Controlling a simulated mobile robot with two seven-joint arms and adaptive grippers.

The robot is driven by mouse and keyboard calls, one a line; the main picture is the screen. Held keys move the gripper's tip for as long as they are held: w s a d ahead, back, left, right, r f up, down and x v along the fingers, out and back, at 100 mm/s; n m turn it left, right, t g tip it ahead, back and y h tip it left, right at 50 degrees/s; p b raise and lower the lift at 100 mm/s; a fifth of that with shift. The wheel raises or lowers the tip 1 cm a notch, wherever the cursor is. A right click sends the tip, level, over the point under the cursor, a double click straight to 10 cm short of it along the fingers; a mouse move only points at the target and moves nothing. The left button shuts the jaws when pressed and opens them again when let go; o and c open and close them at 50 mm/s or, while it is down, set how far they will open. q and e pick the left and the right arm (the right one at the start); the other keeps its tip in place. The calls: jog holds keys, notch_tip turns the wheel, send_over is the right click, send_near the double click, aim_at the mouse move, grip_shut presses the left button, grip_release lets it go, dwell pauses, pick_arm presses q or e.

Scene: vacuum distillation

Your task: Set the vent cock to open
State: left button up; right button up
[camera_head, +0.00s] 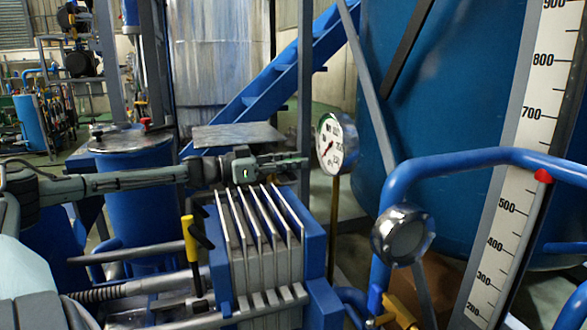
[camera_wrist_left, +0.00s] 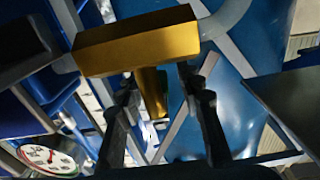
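My left gripper (camera_head: 302,160) reaches in from the left and points right, above the ribbed metal block and just left of the white dial gauge (camera_head: 337,145). In the left wrist view its two dark fingers (camera_wrist_left: 160,88) are apart. A yellow bar (camera_wrist_left: 138,42) with a short yellow stem (camera_wrist_left: 152,92) shows there, the stem appearing between the fingers; contact cannot be told. In the head view, a yellow handle (camera_head: 190,240) stands upright left of the block, and a blue-handled brass valve (camera_head: 392,312) is at the bottom. Which one is the vent cock is unclear. My right gripper is out of view.
The ribbed block (camera_head: 260,235) lies under the gripper. A blue pipe (camera_head: 455,160), a round metal fitting (camera_head: 403,235) and a tall scale (camera_head: 525,150) crowd the right. A large blue tank (camera_head: 440,100) stands behind, and a lidded blue vessel (camera_head: 125,190) at left.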

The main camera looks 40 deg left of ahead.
pick_arm(q)
jog(key=shift+c, duration=0.6)
grip_shut()
